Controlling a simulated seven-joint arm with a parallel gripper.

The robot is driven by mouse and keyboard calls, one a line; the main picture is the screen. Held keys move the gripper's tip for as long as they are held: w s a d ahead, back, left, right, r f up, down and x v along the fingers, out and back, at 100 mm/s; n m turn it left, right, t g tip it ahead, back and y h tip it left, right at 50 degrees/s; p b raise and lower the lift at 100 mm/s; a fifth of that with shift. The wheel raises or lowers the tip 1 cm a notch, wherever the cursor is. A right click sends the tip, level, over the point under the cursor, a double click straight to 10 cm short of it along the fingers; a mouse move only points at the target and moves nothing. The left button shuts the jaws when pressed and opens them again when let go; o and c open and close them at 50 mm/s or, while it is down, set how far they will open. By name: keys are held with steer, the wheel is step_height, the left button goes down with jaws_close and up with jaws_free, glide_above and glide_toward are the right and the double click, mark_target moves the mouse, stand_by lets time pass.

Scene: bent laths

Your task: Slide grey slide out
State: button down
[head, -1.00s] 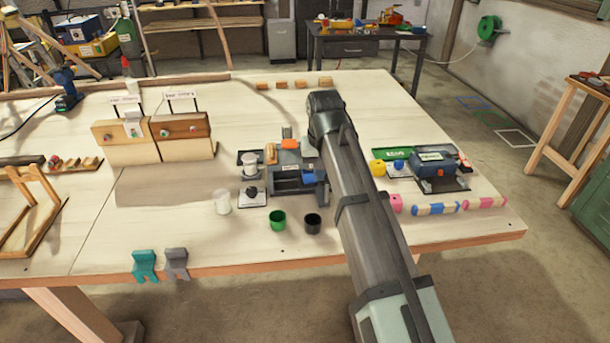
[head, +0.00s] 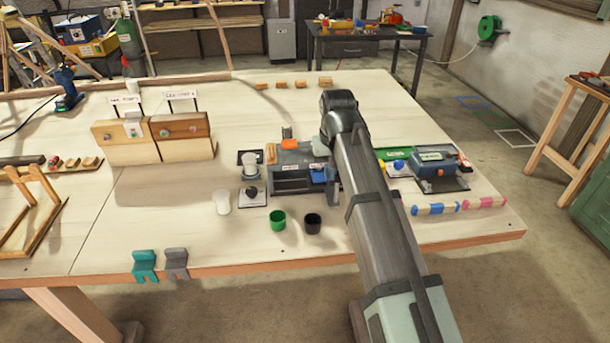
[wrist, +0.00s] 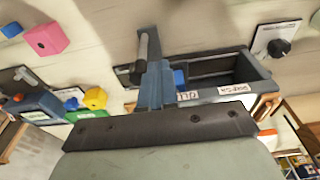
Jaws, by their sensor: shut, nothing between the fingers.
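A grey box fixture (head: 290,178) with dark open compartments stands mid-table. In the wrist view, the grey box (wrist: 262,76) has an open dark bay, white labels on its near edge and a blue piece (wrist: 180,79) inside. I cannot tell which part is the grey slide. My gripper (wrist: 148,40) is shut and empty; its blue-grey fingers overlap the box's left end in the wrist view. Whether they touch it is unclear. In the head view my arm covers the box's right side, and the fingertips cannot be made out.
A green cup (head: 277,221), a black cup (head: 312,223) and a white cup (head: 221,201) stand in front of the box. A blue-grey machine (head: 436,165) is to the right. Teal (head: 144,265) and grey (head: 176,263) hooked pieces sit at the front edge.

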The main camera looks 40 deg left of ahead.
steer(key=shift+w+d, duration=0.15)
steer(key=shift+d, duration=0.05)
steer(key=shift+w+d, duration=0.95)
steer(key=shift+w, duration=0.05)
steer(key=shift+w+d, duration=0.25)
steer(key=shift+d, duration=0.05)
steer(key=shift+w+d, duration=0.45)
steer(key=shift+w, duration=0.05)
steer(key=shift+w+d, duration=0.7)
steer(key=shift+s+a, duration=0.4)
steer(key=shift+s, duration=0.05)
